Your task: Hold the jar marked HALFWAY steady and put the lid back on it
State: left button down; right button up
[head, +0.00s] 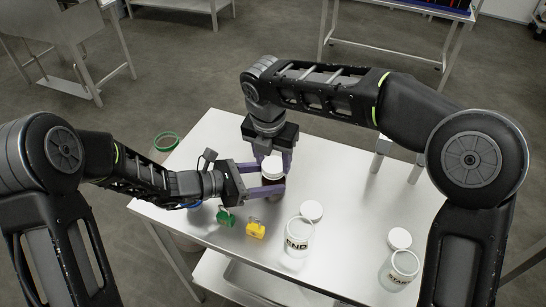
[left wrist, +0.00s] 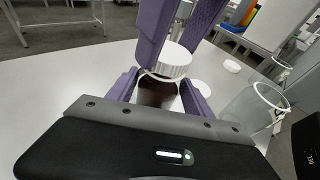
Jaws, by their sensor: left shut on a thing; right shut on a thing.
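The jar (head: 271,186) with dark brown contents stands upright on the white table; no marking on it is readable. My left gripper (head: 275,180) is shut around its body from the left. The jar also shows between the left fingers in the left wrist view (left wrist: 157,93). A white ribbed lid (head: 271,166) is at the jar's mouth. My right gripper (head: 276,160) reaches down from above and is shut on the lid. In the left wrist view the lid (left wrist: 172,60) looks slightly tilted over the rim; I cannot tell whether it is seated.
A clear jar marked END (head: 298,238) and one marked START (head: 402,266) stand open on the table (head: 345,215). White lids lie near them (head: 311,210) (head: 399,238). A green padlock (head: 225,219) and a yellow padlock (head: 256,231) lie nearer the front edge.

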jog(key=m, duration=0.4)
jog(key=shift+a+m+h, duration=0.1)
jog(key=shift+m+h, duration=0.2)
jog(key=m+g, duration=0.1)
jog(key=m, duration=0.4)
jog(key=shift+w+m, duration=0.1)
jog(key=shift+m, duration=0.3)
jog(key=m+g, duration=0.1)
jog(key=m, duration=0.4)
jog(key=shift+m, duration=0.3)
jog(key=shift+f+m, duration=0.2)
jog(key=shift+m, duration=0.7)
jog(key=shift+r+m+g, duration=0.15)
jog(key=shift+m+g, duration=0.15)
jog(key=shift+m, duration=0.5)
jog(key=o, duration=1.9)
jog(key=shift+w, duration=0.1)
jog(key=shift+c, duration=0.2)
